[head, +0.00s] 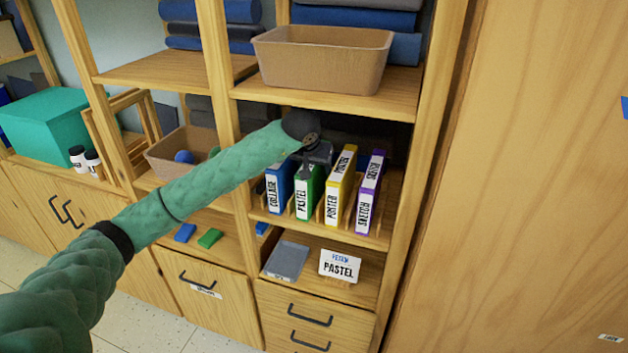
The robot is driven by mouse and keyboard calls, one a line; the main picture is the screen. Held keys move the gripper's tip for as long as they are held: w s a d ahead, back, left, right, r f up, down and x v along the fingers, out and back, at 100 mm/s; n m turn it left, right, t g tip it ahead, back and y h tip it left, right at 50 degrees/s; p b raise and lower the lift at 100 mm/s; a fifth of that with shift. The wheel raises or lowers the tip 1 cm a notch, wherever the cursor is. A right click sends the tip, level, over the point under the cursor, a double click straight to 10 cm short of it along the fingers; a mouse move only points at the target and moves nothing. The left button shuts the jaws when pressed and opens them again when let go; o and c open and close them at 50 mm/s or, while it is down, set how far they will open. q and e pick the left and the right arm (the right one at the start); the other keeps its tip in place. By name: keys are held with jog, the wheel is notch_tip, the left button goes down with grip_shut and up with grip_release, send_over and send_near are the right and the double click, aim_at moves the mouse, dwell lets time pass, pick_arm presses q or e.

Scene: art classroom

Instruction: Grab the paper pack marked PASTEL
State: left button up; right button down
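The green paper pack marked PASTEL (303,200) stands upright on the middle shelf, between a blue pack marked COLLAGE (277,190) and a yellow pack marked POSTER (335,197). A purple pack marked SKETCH (368,197) stands at the right end of the row. My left gripper (308,172) reaches in from the left and is at the top of the green pack, hiding part of its upper end. I cannot tell whether its fingers are closed on the pack. My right gripper is not in view.
Thin upright dividers stand between the packs. A shelf board with a tan bin (322,65) lies above. Below are a grey tray (287,262) and a white card reading PASTEL (340,267). Wooden uprights frame the bay, and a large wooden panel (530,180) closes off the right.

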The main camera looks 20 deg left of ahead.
pick_arm(q)
jog(key=shift+f, duration=0.1)
grip_shut()
dwell(0.4)
